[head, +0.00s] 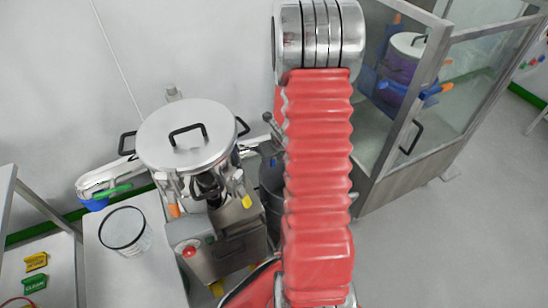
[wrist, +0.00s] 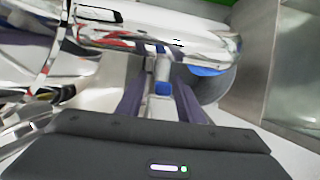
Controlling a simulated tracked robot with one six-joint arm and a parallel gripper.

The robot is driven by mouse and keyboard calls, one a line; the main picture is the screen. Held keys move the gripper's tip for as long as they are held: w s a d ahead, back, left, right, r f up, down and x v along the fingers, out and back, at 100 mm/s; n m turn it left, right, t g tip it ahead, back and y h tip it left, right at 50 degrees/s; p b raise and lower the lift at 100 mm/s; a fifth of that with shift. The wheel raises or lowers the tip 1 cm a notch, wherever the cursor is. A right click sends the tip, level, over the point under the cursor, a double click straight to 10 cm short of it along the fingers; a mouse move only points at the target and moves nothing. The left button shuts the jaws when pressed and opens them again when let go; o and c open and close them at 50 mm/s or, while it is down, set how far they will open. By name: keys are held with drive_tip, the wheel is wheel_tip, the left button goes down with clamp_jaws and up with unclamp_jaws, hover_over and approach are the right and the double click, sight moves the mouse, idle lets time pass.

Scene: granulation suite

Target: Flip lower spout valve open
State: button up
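In the wrist view, my gripper (wrist: 163,62) is open, its two dark purplish fingers apart. A slim light stem with a blue end (wrist: 162,88) lies between them, with gaps visible on both sides. I cannot tell for sure whether it is the lower spout valve's lever. Shiny curved steelwork (wrist: 140,38) crosses just beyond the fingertips. In the head view, the lidded steel vessel (head: 186,135) stands on a machine (head: 228,248), with an orange grip (head: 174,211) and a yellow grip (head: 246,201) below its rim. My red arm hides the gripper there.
A bench (head: 145,280) with a clear round container (head: 124,230) stands left of the machine. A glazed metal enclosure (head: 400,185) stands at the right, with a lidded vessel (head: 403,60) inside. Open floor (head: 455,250) lies at the lower right.

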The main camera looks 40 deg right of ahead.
drive_tip(key=shift+c, duration=0.7)
clamp_jaws()
